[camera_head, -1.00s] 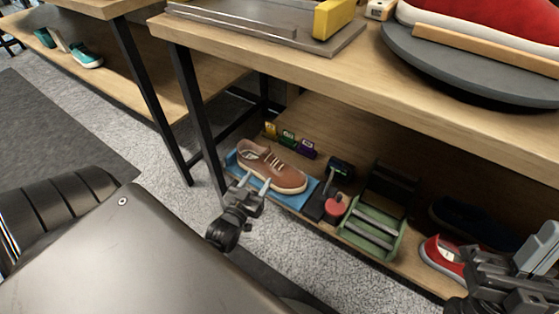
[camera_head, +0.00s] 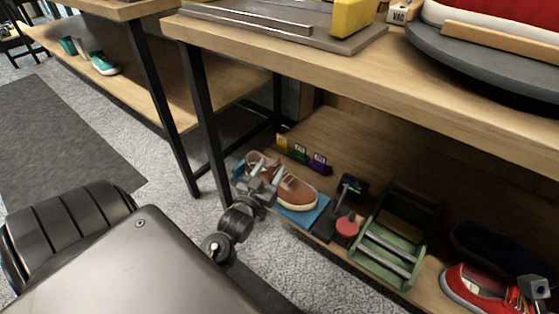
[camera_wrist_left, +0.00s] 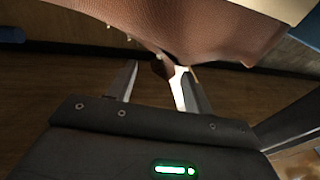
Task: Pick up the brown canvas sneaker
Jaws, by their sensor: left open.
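The brown sneaker (camera_head: 297,190), with white laces and a pale sole, rests on a blue mat (camera_head: 305,217) on the lower shelf. My left gripper (camera_head: 264,178) is open at the sneaker's heel and opening side, covering part of it. In the left wrist view, the brown upper (camera_wrist_left: 205,28) fills the top, close beyond my two parted fingers (camera_wrist_left: 155,82). A dark piece and a white strip show between the fingertips; contact cannot be told. A grey part, likely my right gripper (camera_head: 536,290), shows at the lower right edge; its jaws cannot be made out.
Small coloured boxes (camera_head: 298,153) stand behind the sneaker. A stand with a red disc (camera_head: 347,226) and a green rack (camera_head: 385,252) are to its right, then a red shoe (camera_head: 470,287). The upper tabletop (camera_head: 400,95) overhangs the shelf, and a black leg (camera_head: 203,125) stands left.

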